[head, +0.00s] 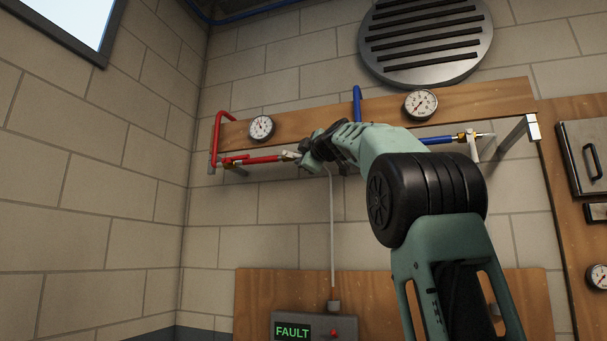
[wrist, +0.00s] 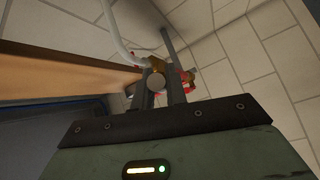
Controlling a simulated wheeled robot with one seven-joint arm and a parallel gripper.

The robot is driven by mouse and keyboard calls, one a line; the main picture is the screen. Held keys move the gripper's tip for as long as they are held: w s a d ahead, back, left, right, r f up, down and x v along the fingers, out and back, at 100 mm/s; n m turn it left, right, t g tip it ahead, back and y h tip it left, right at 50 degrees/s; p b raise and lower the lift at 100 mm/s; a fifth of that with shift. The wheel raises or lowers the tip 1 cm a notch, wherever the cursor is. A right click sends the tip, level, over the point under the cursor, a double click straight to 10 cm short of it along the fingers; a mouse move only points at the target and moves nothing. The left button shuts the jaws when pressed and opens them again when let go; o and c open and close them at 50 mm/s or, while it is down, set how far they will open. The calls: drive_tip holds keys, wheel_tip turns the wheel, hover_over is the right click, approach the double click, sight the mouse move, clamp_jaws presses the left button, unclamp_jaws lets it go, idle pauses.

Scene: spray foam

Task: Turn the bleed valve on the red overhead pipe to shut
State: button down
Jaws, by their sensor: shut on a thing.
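The red overhead pipe (head: 262,159) runs along the wooden board at the left in the head view, with a red-handled fitting (head: 234,161) near its left end. My gripper (head: 292,156) is at the pipe's right end. In the wrist view the dark fingers (wrist: 166,88) are close together, shut on the bleed valve at the pipe's end. A round grey knob-like end (wrist: 157,82) shows at the fingers, with brass and red parts behind. The fingers and wrist hide most of the valve, so I cannot tell its handle angle.
A blue pipe (head: 440,140) with a brass fitting lies right, partly behind my arm. Two gauges (head: 262,127) (head: 420,104) are on the wooden board (head: 320,122). A grey box (head: 315,325) below shows FAULT. A thin pale tube (head: 331,230) rises from it.

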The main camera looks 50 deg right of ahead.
drive_tip(key=w+a+f+m+g+h+b, duration=0.1)
drive_tip(key=w+f+m+h+b, duration=0.1)
drive_tip(key=m+h, duration=0.5)
drive_tip(key=w+a+f+m+g+h+b, duration=0.1)
drive_tip(key=w+f+m+h+b, duration=0.1)
drive_tip(key=m+h, duration=0.6)
drive_tip(key=shift+w+a+m+g+b, duration=0.15)
drive_tip(key=shift+w+m+g+b, duration=0.75)
drive_tip(key=shift+m, duration=1.8)
drive_tip(key=shift+s+m+t, duration=0.25)
drive_tip(key=shift+m+t, duration=0.15)
drive_tip(key=c, duration=1.4)
unclamp_jaws()
drive_tip(key=shift+c, duration=0.2)
